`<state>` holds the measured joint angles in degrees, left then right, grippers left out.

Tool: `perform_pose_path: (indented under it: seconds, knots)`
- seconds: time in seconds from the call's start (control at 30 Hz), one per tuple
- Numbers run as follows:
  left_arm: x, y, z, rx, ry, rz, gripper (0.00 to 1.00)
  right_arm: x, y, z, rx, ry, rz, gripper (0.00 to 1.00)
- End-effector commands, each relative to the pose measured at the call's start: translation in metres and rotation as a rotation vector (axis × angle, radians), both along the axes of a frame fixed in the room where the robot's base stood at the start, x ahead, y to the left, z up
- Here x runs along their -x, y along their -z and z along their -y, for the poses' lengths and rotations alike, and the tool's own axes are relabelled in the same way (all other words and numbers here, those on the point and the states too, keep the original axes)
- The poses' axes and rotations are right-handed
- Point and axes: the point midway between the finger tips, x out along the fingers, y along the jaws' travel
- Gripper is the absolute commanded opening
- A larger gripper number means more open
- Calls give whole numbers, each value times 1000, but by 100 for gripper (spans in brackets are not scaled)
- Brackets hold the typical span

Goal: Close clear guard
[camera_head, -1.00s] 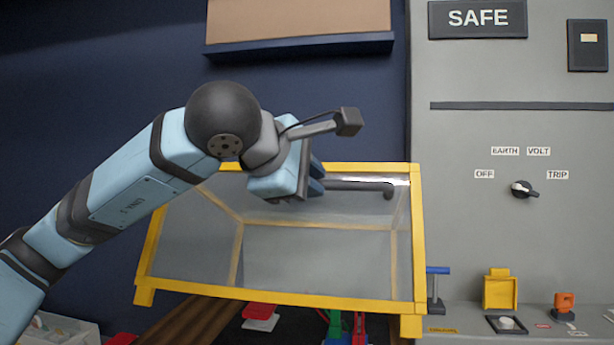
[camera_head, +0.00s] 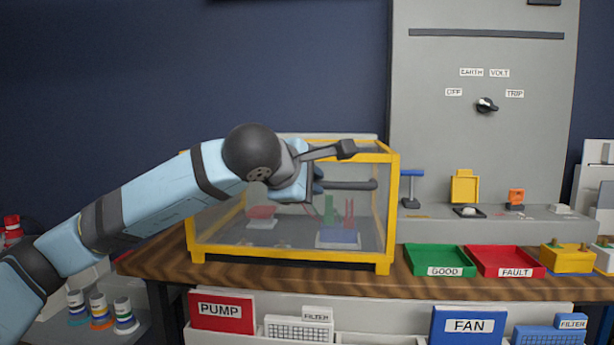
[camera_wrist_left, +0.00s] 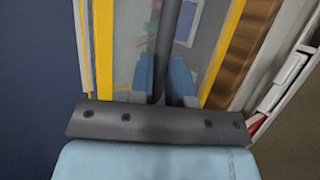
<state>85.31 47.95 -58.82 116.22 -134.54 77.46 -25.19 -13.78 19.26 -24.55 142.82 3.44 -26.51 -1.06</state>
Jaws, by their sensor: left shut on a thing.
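The clear guard (camera_head: 222,232) is a see-through box front with a yellow frame, standing on the wooden bench. It is lowered, with its bottom yellow bar at the bench top. My left gripper (camera_head: 316,186) is in front of the guard's upper part, shut on the dark bar handle (camera_head: 350,185). In the left wrist view the handle (camera_wrist_left: 166,50) runs between the two blue fingers (camera_wrist_left: 163,85). Behind the clear panel show a red piece, a blue block and green and red upright parts. My right gripper is not in view.
A green GOOD tray (camera_head: 440,259) and a red FAULT tray (camera_head: 506,261) sit right of the guard. A grey panel with a rotary knob (camera_head: 486,105) stands behind them. Labelled bins (camera_head: 222,311) line the bench front.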

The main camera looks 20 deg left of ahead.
Motion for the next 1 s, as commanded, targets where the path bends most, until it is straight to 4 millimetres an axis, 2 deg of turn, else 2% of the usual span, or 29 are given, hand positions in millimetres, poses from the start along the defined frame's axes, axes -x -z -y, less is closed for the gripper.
perform_pose_path:
  seconds: [0.03,0.13,0.5,0.53,0.6,1.0]
  knots:
    - [0,17,4,-6,8,-28,0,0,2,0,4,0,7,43]
    - [-2,24,4,-8,9,-35,0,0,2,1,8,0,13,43]
    - [-2,28,4,-9,8,-39,0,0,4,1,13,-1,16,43]
    - [-2,28,4,-9,8,-39,28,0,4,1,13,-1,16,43]
    - [-3,28,4,-8,7,-38,42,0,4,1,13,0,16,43]
    - [-3,25,2,-8,5,-36,42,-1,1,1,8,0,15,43]
